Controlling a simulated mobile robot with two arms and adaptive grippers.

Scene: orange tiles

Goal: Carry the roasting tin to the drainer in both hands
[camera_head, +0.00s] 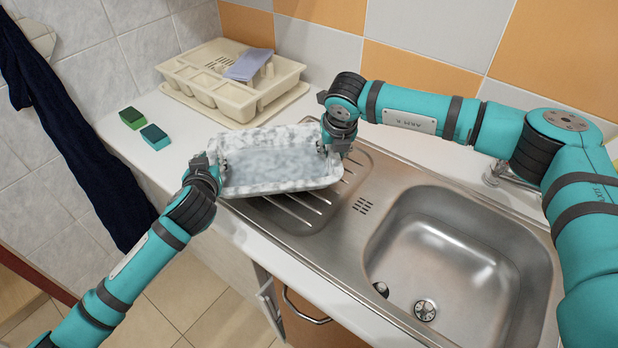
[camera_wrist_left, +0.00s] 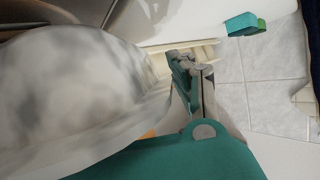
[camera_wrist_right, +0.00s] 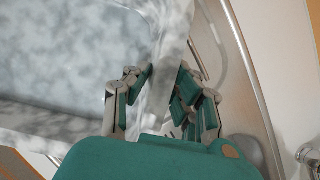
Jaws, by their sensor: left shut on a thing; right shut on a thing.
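The roasting tin (camera_head: 270,169) is a mottled grey-white rectangular tray. In the head view it is over the ribbed drainer (camera_head: 300,208) left of the sink bowl; I cannot tell whether it touches it. My left gripper (camera_head: 212,163) is shut on the tin's left end wall, and my right gripper (camera_head: 328,146) is shut on its right end wall. The tin fills much of the left wrist view (camera_wrist_left: 75,95), with the left fingers (camera_wrist_left: 190,75) at its edge. In the right wrist view the right fingers (camera_wrist_right: 155,85) straddle the tin's rim (camera_wrist_right: 165,60).
A cream dish rack (camera_head: 205,90) with a grey-blue item (camera_head: 248,64) stands behind, at the back left. A green sponge (camera_head: 132,118) and a teal sponge (camera_head: 155,136) lie on the counter left of the tin. The sink bowl (camera_head: 455,250) is empty. A dark cloth (camera_head: 75,130) hangs at left.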

